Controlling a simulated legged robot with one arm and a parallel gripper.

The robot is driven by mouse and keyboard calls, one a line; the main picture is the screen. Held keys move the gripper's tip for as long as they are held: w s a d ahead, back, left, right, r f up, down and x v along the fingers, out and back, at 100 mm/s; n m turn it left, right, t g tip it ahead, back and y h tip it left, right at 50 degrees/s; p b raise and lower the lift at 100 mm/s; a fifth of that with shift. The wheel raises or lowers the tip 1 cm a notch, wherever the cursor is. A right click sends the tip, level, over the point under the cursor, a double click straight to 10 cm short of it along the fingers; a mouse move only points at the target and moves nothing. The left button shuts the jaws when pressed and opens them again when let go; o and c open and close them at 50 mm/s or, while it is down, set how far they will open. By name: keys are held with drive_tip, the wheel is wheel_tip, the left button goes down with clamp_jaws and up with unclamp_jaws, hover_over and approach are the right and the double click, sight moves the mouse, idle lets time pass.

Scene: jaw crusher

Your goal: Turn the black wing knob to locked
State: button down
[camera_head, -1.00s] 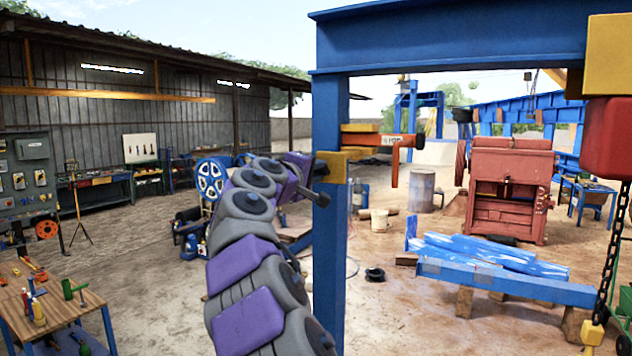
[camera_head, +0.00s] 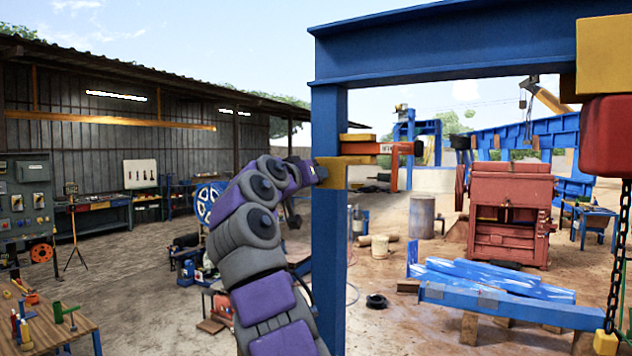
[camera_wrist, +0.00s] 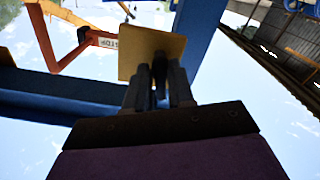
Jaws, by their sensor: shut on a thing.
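The yellow plate (camera_wrist: 150,50) is fixed to the blue post and lies just ahead of my gripper in the wrist view. My gripper (camera_wrist: 160,82) is at the plate's lower edge with its two dark fingers close together. The fingers are shut on the black wing knob (camera_wrist: 159,70), a small dark piece between their tips at the plate. The fingers hide most of the knob, so its angle cannot be told. In the head view, my gripper reaches the yellow plate (camera_head: 334,172) on the post; the knob is hidden there.
The blue post (camera_head: 328,260) and overhead beam (camera_head: 440,45) stand close to my arm. An orange bar (camera_head: 375,148) sits behind the post. A red block with a chain (camera_head: 607,135) hangs at the right. A tool bench (camera_head: 45,325) is at the lower left.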

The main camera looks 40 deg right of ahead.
drive_tip(key=shift+w+a+m, duration=0.1)
drive_tip(key=shift+w+m, duration=0.1)
drive_tip(key=shift+m, duration=2)
drive_tip(key=c, duration=1.2)
unclamp_jaws()
drive_tip(key=shift+w, duration=0.1)
drive_tip(key=shift+o, duration=0.2)
drive_tip(key=b+v, duration=0.4)
drive_tip(key=v, duration=1.3)
drive_tip(key=shift+a, duration=0.3)
drive_tip(key=shift+d, duration=0.1)
